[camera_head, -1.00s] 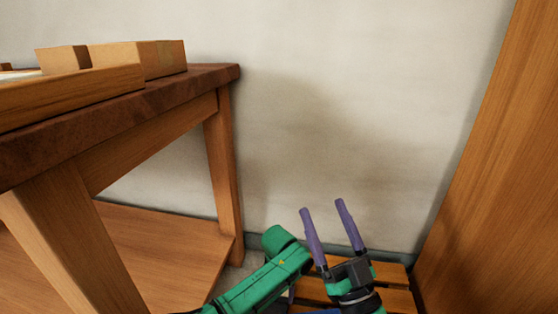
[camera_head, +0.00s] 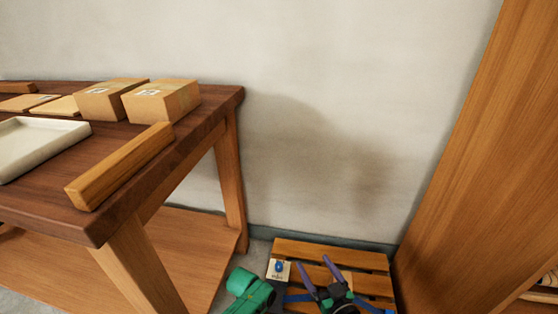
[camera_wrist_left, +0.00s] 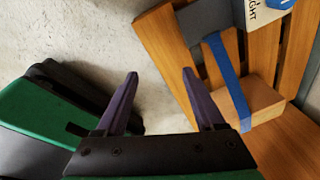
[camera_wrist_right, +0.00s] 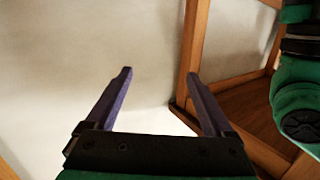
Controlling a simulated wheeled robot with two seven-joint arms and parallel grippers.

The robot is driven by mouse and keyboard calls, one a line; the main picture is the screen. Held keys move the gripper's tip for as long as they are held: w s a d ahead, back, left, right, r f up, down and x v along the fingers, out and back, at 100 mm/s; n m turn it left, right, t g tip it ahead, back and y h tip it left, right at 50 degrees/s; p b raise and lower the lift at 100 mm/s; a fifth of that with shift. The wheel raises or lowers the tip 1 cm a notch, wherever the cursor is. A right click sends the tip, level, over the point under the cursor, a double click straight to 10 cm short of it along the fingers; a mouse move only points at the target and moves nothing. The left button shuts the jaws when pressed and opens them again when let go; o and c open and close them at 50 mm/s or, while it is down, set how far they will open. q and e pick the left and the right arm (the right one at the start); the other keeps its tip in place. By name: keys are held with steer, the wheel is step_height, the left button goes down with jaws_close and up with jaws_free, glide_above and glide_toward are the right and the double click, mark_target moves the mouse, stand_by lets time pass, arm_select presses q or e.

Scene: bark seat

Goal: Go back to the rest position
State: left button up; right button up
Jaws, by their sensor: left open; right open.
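My right gripper (camera_head: 312,262) is low in the head view, in front of the slatted wooden pallet, with its purple fingers spread and nothing between them. In the right wrist view the right gripper (camera_wrist_right: 158,75) is open and empty, with pale wall and a table leg beyond it. In the left wrist view my left gripper (camera_wrist_left: 160,74) is open and empty over bare floor, beside the pallet. I cannot make out the left gripper's fingers in the head view.
The wooden pallet (camera_head: 330,250) on the floor bears a labelled item (camera_head: 279,269), a blue strap (camera_wrist_left: 228,80) and a cardboard box (camera_wrist_left: 262,98). A table (camera_head: 190,137) with boxes, a wooden bar (camera_head: 120,165) and a white tray (camera_head: 40,142) stands left. A wooden panel (camera_head: 460,170) closes the right.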

arm_select(q)
steer(key=s+a+r+n+p, duration=0.4)
steer(key=s+a+n+p, duration=0.2)
steer(key=s, duration=0.5)
steer(key=s+a+r+n+y+p, duration=0.1)
steer(key=s+a+r+n+p, duration=0.3)
steer(key=s+a+n+p, duration=0.3)
steer(key=s+a+r+n+y+p, duration=0.1)
steer(key=s+a+r+n+p, duration=0.3)
steer(key=s+p, duration=0.9)
steer(key=s+a+n, duration=0.3)
steer(key=n, duration=0.2)
steer(key=shift+r, duration=0.25)
arm_select(e)
steer(key=s+d+f+g+h, duration=0.2)
steer(key=s+d+g, duration=0.3)
steer(key=s, duration=0.7)
steer(key=s+d+f+g+h, duration=0.1)
steer(key=s+d+f+g, duration=0.2)
steer(key=s, duration=1)
steer(key=s+d+f+m+g+h, duration=0.1)
steer(key=s+d+g, duration=0.5)
steer(key=s, duration=0.7)
steer(key=shift+d+f+g+h, duration=0.3)
steer(key=shift+d+f+h, duration=0.35)
steer(key=shift+d+h, duration=0.2)
